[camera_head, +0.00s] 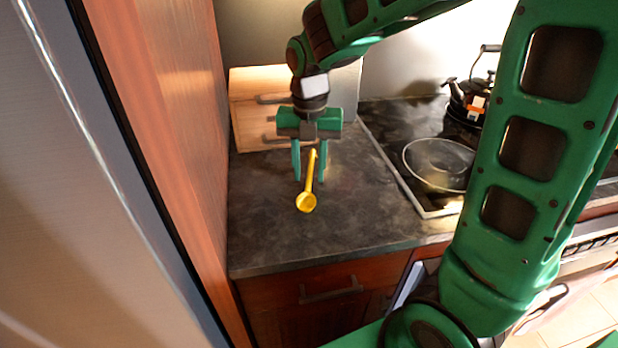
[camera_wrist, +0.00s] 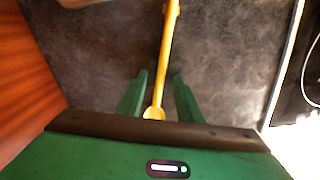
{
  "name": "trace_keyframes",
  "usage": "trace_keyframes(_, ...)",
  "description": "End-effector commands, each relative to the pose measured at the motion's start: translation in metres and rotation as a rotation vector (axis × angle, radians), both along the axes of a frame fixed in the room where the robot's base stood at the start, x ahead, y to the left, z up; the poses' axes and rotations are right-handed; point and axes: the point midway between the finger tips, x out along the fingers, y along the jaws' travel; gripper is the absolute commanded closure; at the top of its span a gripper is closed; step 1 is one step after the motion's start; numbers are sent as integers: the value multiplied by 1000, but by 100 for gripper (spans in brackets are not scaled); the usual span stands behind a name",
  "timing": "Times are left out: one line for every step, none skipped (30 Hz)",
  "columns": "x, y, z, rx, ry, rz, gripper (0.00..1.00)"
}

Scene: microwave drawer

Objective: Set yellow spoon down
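The yellow spoon (camera_head: 309,180) is over the dark countertop, with its round bowl toward the front edge and its handle running back. My gripper (camera_head: 310,178) points down over the counter, and its two green fingers are spread on either side of the spoon. In the wrist view the spoon (camera_wrist: 166,55) passes between the open fingers (camera_wrist: 160,85), with a gap on both sides. Its bowl is close to my gripper's body, and the far handle end reaches the top of the picture. I cannot tell for certain whether the spoon lies flat on the counter.
The dark countertop (camera_head: 270,225) is clear around the spoon. A stove with a pan (camera_head: 438,165) and a black kettle (camera_head: 470,100) is at right. A tall wooden panel (camera_head: 175,130) borders the counter at left.

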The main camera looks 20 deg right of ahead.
Motion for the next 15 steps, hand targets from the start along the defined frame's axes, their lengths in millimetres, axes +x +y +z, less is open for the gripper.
trace_keyframes(0, 0, -2, 0, 0, 0, 67)
trace_keyframes(0, 0, -3, 0, 0, 0, 67)
trace_keyframes(0, 0, -3, 0, -1, 0, 67)
trace_keyframes(0, 0, -3, 0, -1, 0, 67)
trace_keyframes(0, 0, -3, 0, -1, 0, 67)
trace_keyframes(0, 0, -3, 0, -1, -1, 67)
trace_keyframes(0, 0, -3, 0, -1, -1, 67)
trace_keyframes(0, 0, -3, 0, -1, -1, 67)
trace_keyframes(0, 0, -3, 0, -1, -1, 77)
trace_keyframes(0, 0, -3, 0, -1, -1, 84)
trace_keyframes(0, 0, -3, 0, -1, -1, 91)
trace_keyframes(0, 0, -3, 0, -1, -1, 100)
trace_keyframes(0, 0, -3, 0, -1, -1, 100)
trace_keyframes(0, 0, -3, 0, -1, -1, 100)
trace_keyframes(0, 0, -3, 0, -1, -1, 100)
